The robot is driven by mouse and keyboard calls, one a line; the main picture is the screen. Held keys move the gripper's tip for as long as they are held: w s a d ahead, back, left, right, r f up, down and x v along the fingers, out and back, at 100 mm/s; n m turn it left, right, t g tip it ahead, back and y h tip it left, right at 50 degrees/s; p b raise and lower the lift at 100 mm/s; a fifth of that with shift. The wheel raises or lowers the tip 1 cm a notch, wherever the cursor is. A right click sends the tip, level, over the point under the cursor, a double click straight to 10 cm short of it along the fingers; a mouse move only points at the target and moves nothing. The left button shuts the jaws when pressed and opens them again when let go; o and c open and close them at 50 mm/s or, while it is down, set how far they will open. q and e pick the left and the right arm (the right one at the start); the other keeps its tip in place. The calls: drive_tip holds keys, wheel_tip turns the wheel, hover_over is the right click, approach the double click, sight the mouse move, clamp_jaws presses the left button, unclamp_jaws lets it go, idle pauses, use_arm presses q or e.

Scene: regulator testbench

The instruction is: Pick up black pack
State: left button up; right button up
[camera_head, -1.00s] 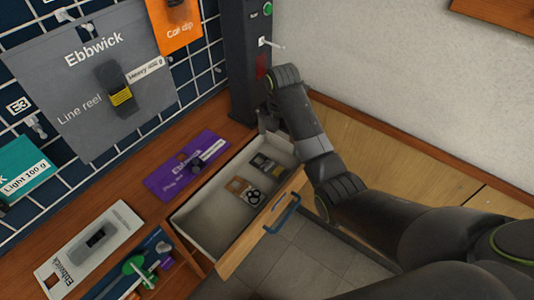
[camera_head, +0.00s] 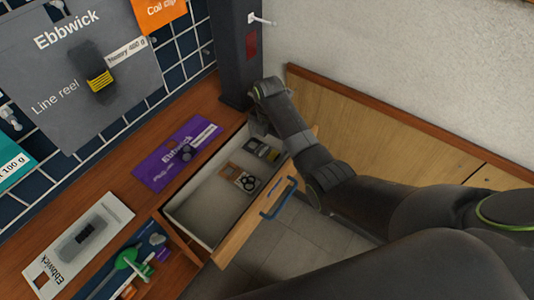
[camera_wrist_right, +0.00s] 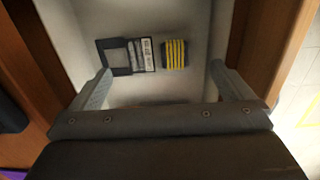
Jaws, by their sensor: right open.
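A black pack (camera_head: 262,150) lies flat in the open drawer, toward its far end. In the right wrist view, a black pack with a pale label (camera_wrist_right: 125,56) lies on the drawer floor, beside a yellow-and-black striped piece (camera_wrist_right: 175,53); I cannot tell if they are one item. My right gripper (camera_wrist_right: 160,70) is open and empty, its fingers spread wide on either side of them. In the head view my right gripper (camera_head: 258,126) is at the drawer's far end, its fingertips mostly hidden. My left gripper is not in view.
The drawer (camera_head: 205,238) is pulled out and has a blue handle (camera_head: 278,198). A brown card with black rings (camera_head: 243,178) lies inside. A purple Ebbwick pack (camera_head: 165,158) and a white pack (camera_head: 75,245) lie on the wooden bench. A dark post (camera_head: 235,55) stands behind the gripper.

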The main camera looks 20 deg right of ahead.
sight(268, 152)
wheel_tip(268, 152, down, 5)
drive_tip(key=shift+a+b, duration=0.1)
drive_tip(key=shift+b, duration=0.25)
drive_tip(key=c, duration=0.9)
